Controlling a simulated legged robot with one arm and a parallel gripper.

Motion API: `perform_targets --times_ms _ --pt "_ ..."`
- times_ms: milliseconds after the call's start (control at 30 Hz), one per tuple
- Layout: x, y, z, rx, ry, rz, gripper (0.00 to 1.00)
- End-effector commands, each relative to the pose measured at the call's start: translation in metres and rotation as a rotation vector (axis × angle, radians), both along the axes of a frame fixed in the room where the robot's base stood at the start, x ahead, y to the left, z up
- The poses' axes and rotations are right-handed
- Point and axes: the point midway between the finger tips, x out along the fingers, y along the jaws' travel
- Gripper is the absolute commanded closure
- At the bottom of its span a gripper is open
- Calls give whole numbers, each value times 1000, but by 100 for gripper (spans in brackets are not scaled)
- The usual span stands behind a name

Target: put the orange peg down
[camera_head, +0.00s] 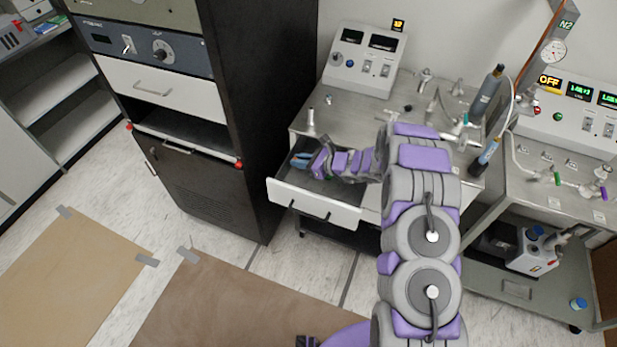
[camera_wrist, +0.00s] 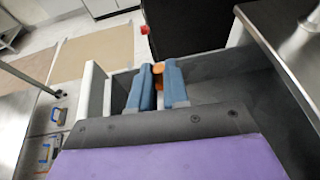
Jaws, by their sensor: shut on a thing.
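The orange peg (camera_wrist: 158,69) shows in the wrist view as a small orange piece between the two blue fingers of my gripper (camera_wrist: 159,84). My gripper is shut on it, and the fingers hide most of the peg. In the head view my gripper (camera_head: 303,160) is over the open drawer (camera_head: 318,205) of the metal bench. The peg cannot be made out there. In the wrist view the drawer's pale front (camera_wrist: 93,92) is left of the fingers and its grey inside is around and below them. I cannot tell whether the peg touches the drawer bottom.
A tall dark cabinet (camera_head: 262,110) stands close left of the drawer. The bench top (camera_head: 345,108) carries a control box (camera_head: 363,62) and metal fittings. A second cart (camera_head: 560,190) with gauges stands at the right. Brown mats (camera_head: 235,310) lie on the open floor at the lower left.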

Motion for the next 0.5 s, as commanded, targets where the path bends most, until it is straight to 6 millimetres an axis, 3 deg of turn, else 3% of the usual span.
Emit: perform_targets --times_ms 100,500 --pt "0 -6 -26 3 5 -4 100" --pt "1 1 -72 -4 0 -2 100"
